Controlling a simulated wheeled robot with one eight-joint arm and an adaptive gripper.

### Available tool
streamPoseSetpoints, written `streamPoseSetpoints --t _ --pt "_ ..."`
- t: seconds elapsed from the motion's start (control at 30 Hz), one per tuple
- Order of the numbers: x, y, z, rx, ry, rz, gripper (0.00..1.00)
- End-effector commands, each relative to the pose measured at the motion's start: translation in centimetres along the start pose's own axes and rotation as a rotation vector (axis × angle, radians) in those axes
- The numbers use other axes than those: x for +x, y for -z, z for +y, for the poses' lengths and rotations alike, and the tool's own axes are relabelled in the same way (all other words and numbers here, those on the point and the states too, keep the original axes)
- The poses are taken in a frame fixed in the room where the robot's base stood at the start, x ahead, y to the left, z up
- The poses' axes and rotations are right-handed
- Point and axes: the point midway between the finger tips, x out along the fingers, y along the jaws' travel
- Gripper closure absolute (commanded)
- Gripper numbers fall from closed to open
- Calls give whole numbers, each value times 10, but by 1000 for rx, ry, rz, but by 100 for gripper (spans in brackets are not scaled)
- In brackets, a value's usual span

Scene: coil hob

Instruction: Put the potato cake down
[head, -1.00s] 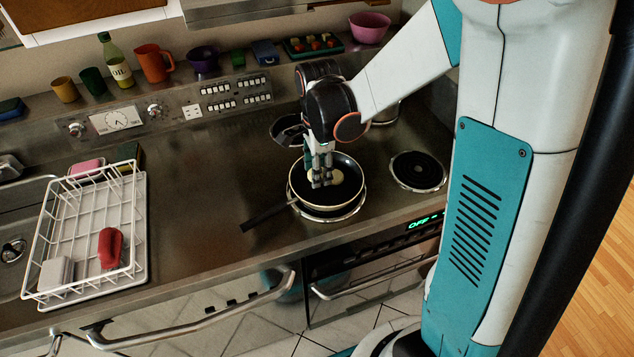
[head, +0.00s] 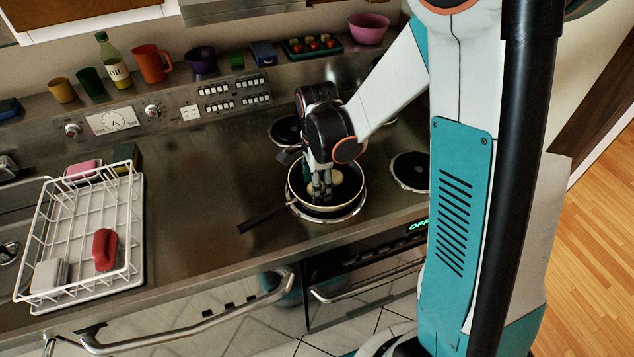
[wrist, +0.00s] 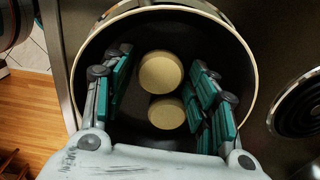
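Two pale round potato cakes lie in a dark frying pan with a cream rim (wrist: 250,62). In the wrist view one cake (wrist: 160,73) is farther up and the other cake (wrist: 167,113) is just below it, nearer my palm. In the head view my gripper (head: 321,186) is down inside the pan (head: 357,193), with one cake (head: 336,177) visible beside the fingers. The other is hidden there.
The pan stands on a front coil, handle (head: 262,218) pointing left. Another coil (head: 411,170) is free to the right. A white dish rack (head: 85,235) stands left. Cups, an oil bottle (head: 113,62) and bowls line the back ledge. The counter between rack and pan is clear.

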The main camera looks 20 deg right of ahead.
Motion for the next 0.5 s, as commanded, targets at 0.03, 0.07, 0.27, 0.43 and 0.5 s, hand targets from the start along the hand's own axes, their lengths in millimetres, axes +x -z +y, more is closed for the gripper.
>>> streamPoseSetpoints --t 0.03,0.07,0.27,0.43,0.5 --pt "0 0 0 0 0 0 39" --pt "0 0 0 0 0 0 39" --pt "0 0 0 0 0 0 39" --pt "-6 0 0 0 0 0 39" --pt "-15 0 0 0 0 0 39"
